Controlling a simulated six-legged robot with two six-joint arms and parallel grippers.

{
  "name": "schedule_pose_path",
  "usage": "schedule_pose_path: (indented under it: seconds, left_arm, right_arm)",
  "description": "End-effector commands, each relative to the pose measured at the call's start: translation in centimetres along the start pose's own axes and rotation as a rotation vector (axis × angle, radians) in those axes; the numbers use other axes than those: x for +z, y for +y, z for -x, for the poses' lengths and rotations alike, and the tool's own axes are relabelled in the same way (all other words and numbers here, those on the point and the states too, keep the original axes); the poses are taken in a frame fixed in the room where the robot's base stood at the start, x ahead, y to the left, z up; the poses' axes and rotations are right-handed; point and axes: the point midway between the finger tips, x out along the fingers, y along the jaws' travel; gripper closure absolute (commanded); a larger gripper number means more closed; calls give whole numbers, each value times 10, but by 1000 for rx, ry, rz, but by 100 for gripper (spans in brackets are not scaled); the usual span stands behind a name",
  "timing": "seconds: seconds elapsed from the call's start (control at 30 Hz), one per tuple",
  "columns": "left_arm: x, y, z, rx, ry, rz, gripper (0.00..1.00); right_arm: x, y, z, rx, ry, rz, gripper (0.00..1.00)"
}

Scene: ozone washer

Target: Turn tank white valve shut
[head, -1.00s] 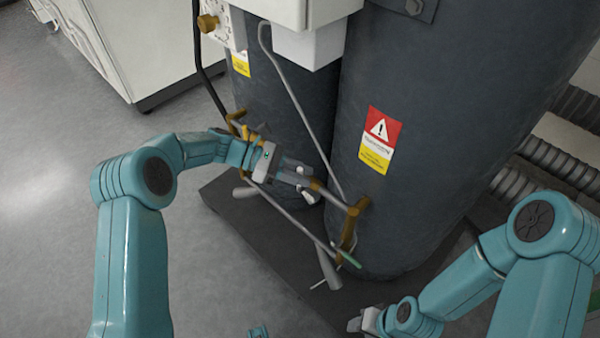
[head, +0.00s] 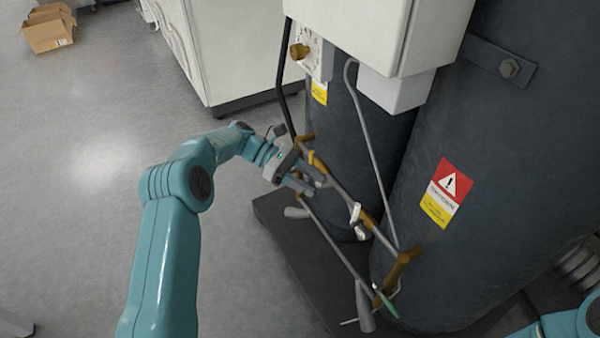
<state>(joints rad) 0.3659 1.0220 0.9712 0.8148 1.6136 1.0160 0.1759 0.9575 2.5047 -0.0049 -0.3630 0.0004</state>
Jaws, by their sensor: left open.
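The small white valve (head: 357,214) sits on the brass and grey pipework low in front of the dark tanks. My left gripper (head: 316,181) is open beside the upper pipe, up and left of the white valve. A visible gap lies between its fingertips and the valve, and nothing shows between the fingers. The dark tank (head: 455,130) with the red and yellow warning label stands to the right, behind the pipes. Only a piece of my right arm shows at the lower right corner; its gripper is out of view.
A green-handled valve (head: 387,304) and a grey cone-shaped part (head: 364,307) sit low on the pipes. A dark base plate (head: 290,235) lies under the tanks. A white cabinet (head: 235,50) and cardboard boxes (head: 50,30) stand behind. The floor at left is clear.

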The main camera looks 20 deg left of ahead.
Motion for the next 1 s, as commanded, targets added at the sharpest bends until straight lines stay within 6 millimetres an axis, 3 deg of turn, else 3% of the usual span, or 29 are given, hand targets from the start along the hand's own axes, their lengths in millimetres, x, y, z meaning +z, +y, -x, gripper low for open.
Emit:
schedule_pose_path:
  seconds: [0.1,0.23,0.77,0.87,0.97,1.0]
  left_arm:
    - [0,1,19,2,-1,0,56]
    - [0,0,28,0,-1,0,56]
    - [-1,0,30,-1,0,0,56]
    - [-14,0,17,4,31,3,56]
    - [-52,-6,-15,10,130,-5,56]
    - [-74,-13,-33,4,192,-22,56]
  right_arm:
    - [0,-1,2,0,0,0,57]
    - [0,-1,2,0,0,0,57]
    - [0,-1,2,0,0,0,57]
    - [0,-1,2,0,0,0,57]
    - [0,-1,2,0,0,0,57]
    - [0,-1,2,0,0,0,57]
